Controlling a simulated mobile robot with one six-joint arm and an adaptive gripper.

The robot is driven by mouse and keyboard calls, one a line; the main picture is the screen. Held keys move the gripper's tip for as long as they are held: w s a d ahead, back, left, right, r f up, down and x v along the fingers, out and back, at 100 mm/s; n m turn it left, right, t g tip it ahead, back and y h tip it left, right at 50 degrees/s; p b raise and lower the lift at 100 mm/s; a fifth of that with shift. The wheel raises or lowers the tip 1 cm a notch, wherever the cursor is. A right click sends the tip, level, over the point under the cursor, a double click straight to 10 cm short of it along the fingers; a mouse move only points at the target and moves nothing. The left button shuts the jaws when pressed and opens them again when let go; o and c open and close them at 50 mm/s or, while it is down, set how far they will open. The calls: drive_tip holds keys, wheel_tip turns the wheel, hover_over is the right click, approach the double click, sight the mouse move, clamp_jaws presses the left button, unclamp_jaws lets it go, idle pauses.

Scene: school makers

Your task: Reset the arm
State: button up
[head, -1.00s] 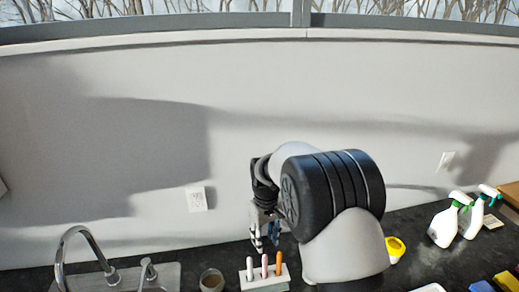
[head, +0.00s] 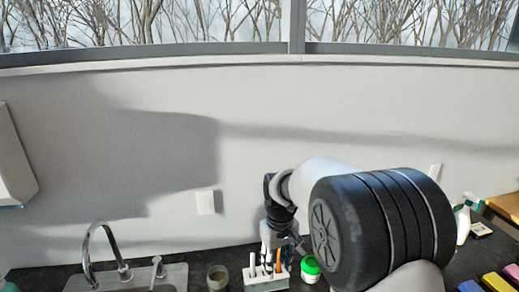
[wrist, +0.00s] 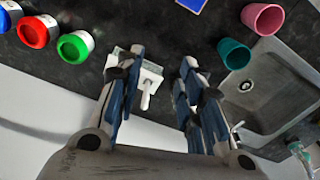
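My gripper (head: 276,240) is above and just behind a white holder (head: 266,284) with several upright markers on the dark counter. In the wrist view my gripper (wrist: 160,72) has its two blue-padded fingers wide apart, with nothing held between them. The holder (wrist: 152,70) shows beyond the fingers, partly hidden by the left one, with a white marker (wrist: 147,93) standing up. In the head view my arm is bent and its large black joint fills the lower right.
A green-lidded jar (head: 310,268) stands right of the holder. A white spray bottle (head: 462,222) stands at right. The wrist view shows a teal cup (wrist: 234,53) and pink cup (wrist: 262,18).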

drive_tip(key=s+d+r+m+t+b, duration=0.15)
drive_tip(key=s+d+r, duration=0.25)
drive_tip(key=s+r, duration=0.5)
drive_tip(key=s+d+r+m+t+b, duration=0.1)
drive_tip(key=s+d, duration=0.4)
drive_tip(key=s, duration=1.7)
drive_tip(key=shift+d+m+t+b, duration=0.2)
drive_tip(key=shift+m+t+b, duration=0.15)
drive_tip(key=shift+m+t, duration=0.65)
drive_tip(key=shift+w+m+g, duration=0.1)
drive_tip(key=shift+m+g, duration=0.15)
